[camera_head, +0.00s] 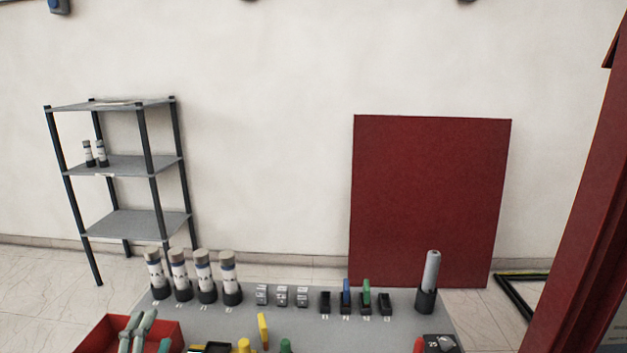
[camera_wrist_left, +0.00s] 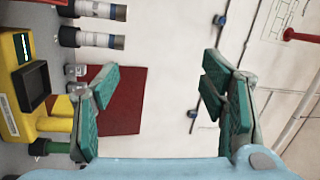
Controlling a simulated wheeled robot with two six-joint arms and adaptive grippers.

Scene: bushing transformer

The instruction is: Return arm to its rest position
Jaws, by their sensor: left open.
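My left gripper (camera_head: 139,325) shows at the lower left of the head view, in front of the red bin (camera_head: 100,332). Its green-padded fingers also show in the left wrist view (camera_wrist_left: 160,80), wide apart with nothing between them. The rest of the left arm is mostly out of the head view. My right gripper is in neither view.
A grey table (camera_head: 275,323) carries several white-and-black cylinders (camera_head: 204,275), small clips and a grey rod (camera_head: 430,270). A yellow device (camera_wrist_left: 35,85) is close to the left finger in the wrist view. A shelf (camera_head: 135,166) and red panel (camera_head: 430,200) stand behind.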

